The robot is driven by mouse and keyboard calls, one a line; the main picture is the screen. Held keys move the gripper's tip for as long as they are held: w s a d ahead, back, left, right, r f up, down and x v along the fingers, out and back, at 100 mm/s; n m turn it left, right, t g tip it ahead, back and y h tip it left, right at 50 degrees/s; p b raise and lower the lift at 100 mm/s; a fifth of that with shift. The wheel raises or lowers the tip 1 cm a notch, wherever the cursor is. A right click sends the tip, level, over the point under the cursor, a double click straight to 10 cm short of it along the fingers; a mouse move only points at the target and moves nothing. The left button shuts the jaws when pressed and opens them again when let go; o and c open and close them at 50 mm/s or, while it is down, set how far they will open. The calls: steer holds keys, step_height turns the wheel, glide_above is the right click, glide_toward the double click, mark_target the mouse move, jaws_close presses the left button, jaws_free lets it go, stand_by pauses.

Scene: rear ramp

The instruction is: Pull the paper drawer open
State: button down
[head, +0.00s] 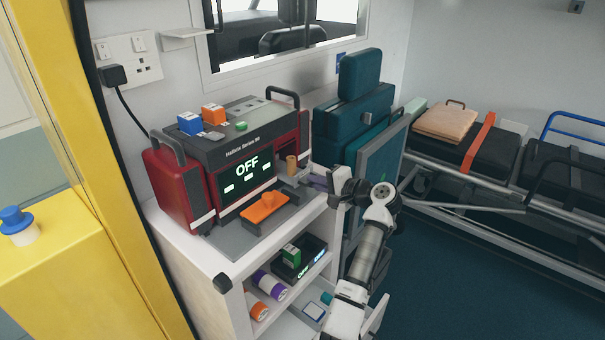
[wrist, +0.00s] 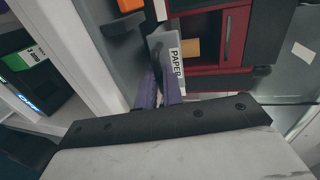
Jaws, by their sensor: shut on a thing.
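The paper drawer (wrist: 163,42) is a grey tray with a white PAPER label on its front and a tan roll inside. It stands partly out of the red-sided machine (wrist: 237,30) in the wrist view. In the head view, the roll (head: 291,165) shows at the machine's right end. My gripper (wrist: 158,84) has purple fingers closed on the drawer's dark handle (wrist: 158,55). The fingers hide part of the handle. In the head view, my gripper (head: 318,181) reaches the drawer from the right, and my arm covers part of that area.
The machine (head: 245,150) sits on a white shelf unit (head: 205,255), its screen reading OFF. An orange object (head: 268,207) lies on a grey mat before it. A stretcher (head: 480,195) is at right; blue floor between is clear.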

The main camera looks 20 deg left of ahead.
steer(key=v, duration=0.2)
steer(key=f+v, duration=0.1)
steer(key=v, duration=0.1)
steer(key=shift+s+d, duration=0.15)
steer(key=shift+d, duration=0.25)
steer(key=c, duration=1.6)
jaws_free()
steer(key=shift+o, duration=0.2)
steer(key=b+v, duration=0.3)
steer(key=v, duration=1)
steer(key=shift+d, duration=0.35)
steer(key=shift+s, duration=0.15)
